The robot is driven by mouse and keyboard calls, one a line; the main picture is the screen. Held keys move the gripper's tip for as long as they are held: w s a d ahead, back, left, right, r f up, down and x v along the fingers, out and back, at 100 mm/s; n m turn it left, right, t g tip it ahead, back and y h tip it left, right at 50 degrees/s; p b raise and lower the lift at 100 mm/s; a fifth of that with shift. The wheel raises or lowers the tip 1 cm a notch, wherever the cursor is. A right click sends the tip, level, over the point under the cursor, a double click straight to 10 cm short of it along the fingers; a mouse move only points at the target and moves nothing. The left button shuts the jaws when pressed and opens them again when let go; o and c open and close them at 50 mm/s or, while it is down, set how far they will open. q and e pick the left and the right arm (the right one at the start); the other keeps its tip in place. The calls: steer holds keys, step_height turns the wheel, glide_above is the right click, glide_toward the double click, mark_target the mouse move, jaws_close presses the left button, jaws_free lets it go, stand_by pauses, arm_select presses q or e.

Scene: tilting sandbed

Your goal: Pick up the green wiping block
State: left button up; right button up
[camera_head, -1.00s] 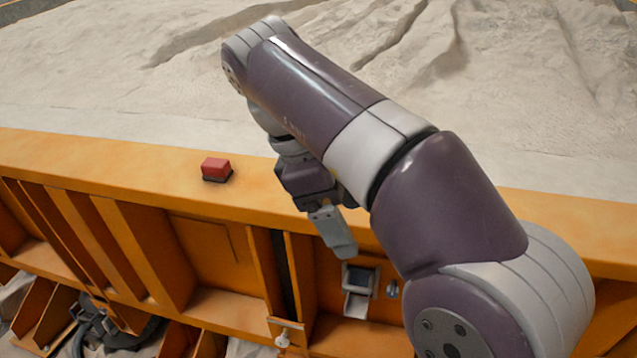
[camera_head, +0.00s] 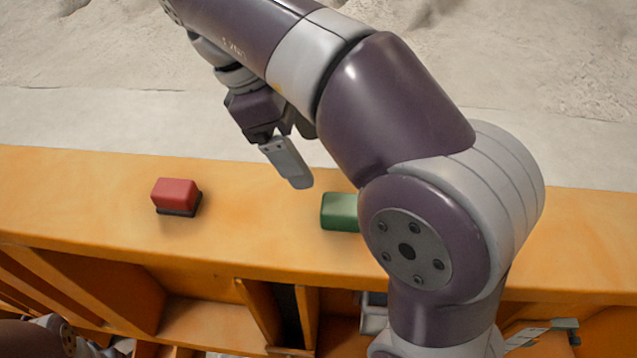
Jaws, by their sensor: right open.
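The green wiping block (camera_head: 339,212) lies on the orange ledge of the sandbed, right of the middle. Its right end is hidden behind my right arm. My right gripper (camera_head: 290,165) is above and to the left of the block, apart from it, over the inner edge of the ledge. One grey finger shows clearly and points down; the other is mostly hidden. The gripper is open, with nothing seen in it. My left gripper is not in view.
A red block with a dark base (camera_head: 176,195) sits on the orange ledge (camera_head: 80,190) to the left. Pale sand (camera_head: 90,60) fills the bed behind. Orange ribs and recesses lie below the ledge. The ledge between the two blocks is clear.

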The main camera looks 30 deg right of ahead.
mark_target(342, 199)
steer(key=s+d+f, duration=0.1)
steer(key=s+d+f+p, duration=0.1)
steer(key=s, duration=0.1)
steer(key=s+f+p, duration=0.1)
steer(key=s+f, duration=0.1)
steer(key=shift+s+d, duration=0.25)
steer(key=shift+d, duration=0.15)
steer(key=f, duration=0.1)
steer(key=w+d+f+p, duration=0.2)
steer(key=f, duration=0.1)
steer(key=shift+w+f, duration=0.1)
steer(key=shift+f, duration=0.35)
steer(key=shift+s, duration=0.65)
steer(key=shift+s+r, duration=0.1)
steer(key=shift+s, duration=0.1)
steer(key=c, duration=0.9)
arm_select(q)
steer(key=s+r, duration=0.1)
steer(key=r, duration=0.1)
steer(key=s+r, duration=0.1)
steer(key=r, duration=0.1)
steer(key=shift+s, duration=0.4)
arm_select(e)
steer(key=shift+w, duration=0.15)
steer(key=shift+c, duration=0.6)
